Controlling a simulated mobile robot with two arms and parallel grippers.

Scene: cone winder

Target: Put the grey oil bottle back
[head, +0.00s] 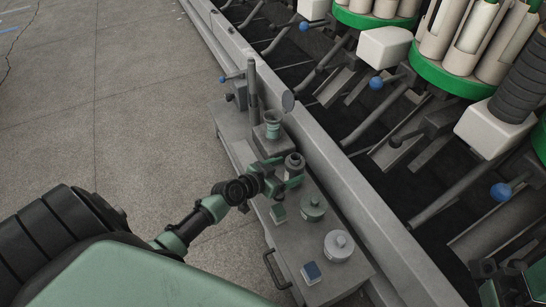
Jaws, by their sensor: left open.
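A dark grey round container (294,162) stands on the grey bench beside the machine and may be the grey oil bottle. My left gripper (289,172) is open, with its green fingers apart close to this container. I cannot tell whether they touch it. A lighter grey lidded pot (338,244) stands near the bench's front end; from here I cannot tell which is the bottle. At the lower right edge, dark parts with green tips look like my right gripper (488,281); its jaws are unclear.
The machine's grey rail (345,180) borders the bench.

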